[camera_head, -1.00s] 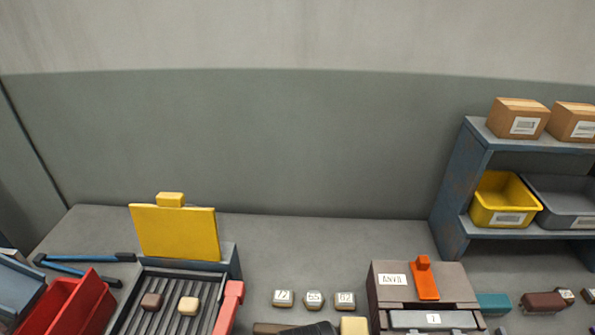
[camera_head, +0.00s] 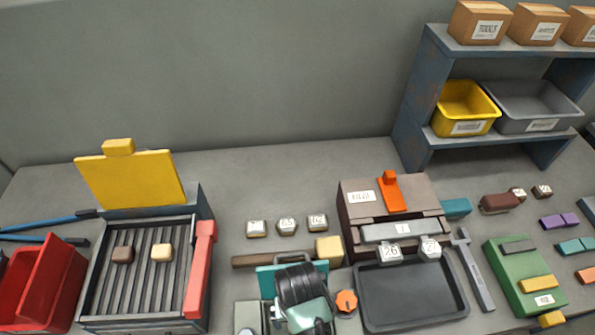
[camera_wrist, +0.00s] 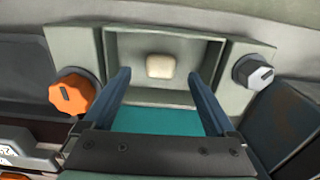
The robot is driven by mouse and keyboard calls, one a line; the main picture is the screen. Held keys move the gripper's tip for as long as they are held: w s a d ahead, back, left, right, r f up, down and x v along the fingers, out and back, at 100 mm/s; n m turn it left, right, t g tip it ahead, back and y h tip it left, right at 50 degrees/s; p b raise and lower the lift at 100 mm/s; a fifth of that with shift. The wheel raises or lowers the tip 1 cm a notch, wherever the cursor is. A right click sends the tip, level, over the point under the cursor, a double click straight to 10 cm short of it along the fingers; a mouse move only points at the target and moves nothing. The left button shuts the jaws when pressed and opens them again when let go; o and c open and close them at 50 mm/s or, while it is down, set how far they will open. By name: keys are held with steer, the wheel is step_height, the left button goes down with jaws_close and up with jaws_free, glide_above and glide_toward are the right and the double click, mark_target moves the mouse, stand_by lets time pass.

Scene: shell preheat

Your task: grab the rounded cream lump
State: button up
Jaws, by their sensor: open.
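A rounded cream lump (camera_wrist: 160,66) lies in a square recess of a grey-green housing (camera_wrist: 235,50), seen in the wrist view. My gripper (camera_wrist: 160,79) is open, with one dark blue finger on each side of the recess's teal lower part. The lump shows between and a little beyond the fingertips, with nothing gripped. I cannot tell how far above the lump the tips are. In the head view my arm covers most of this housing, and the lump there is hidden.
An orange knob (camera_wrist: 72,95) and a grey knob (camera_wrist: 253,72) stick out beside the recess. The head view shows a slotted rack (camera_head: 100,285) with a brown and a cream block, a dark tray (camera_head: 455,310), a red bin (camera_head: 40,290) and a shelf (camera_head: 425,95).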

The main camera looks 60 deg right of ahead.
steer(key=shift+w+f, duration=0.15)
steer(key=shift+f, duration=1.65)
jaws_close()
steer(key=shift+r, duration=0.1)
